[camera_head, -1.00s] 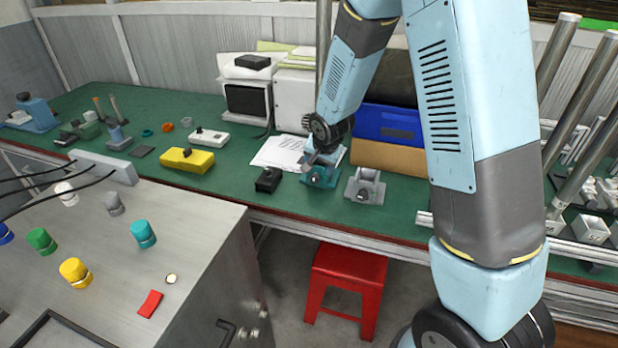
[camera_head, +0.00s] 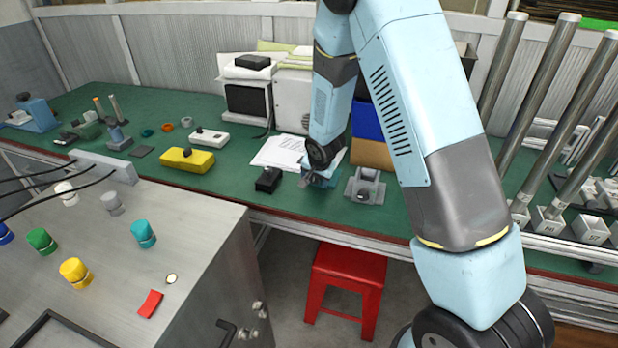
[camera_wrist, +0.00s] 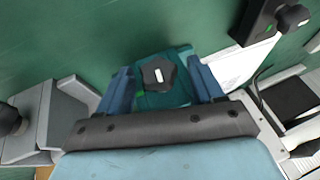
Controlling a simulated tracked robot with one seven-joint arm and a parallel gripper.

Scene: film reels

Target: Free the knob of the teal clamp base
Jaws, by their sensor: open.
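The teal clamp base (camera_wrist: 180,94) shows in the wrist view, with its black, lobed knob (camera_wrist: 157,74) bearing a pale mark on top. My gripper (camera_wrist: 162,82) is open. Its two blue fingers lie on either side of the knob, with a gap to each side; I cannot tell whether their tips are down at the knob's height. In the head view my gripper (camera_head: 319,178) is over the teal base, which is mostly hidden behind it, and the knob cannot be made out there.
A grey clamp base (camera_head: 365,186) stands close on the right of the teal one. A black box with a knob (camera_head: 268,180) stands to the left. White papers (camera_head: 278,152) lie behind. A red stool (camera_head: 346,280) is below the bench's front edge.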

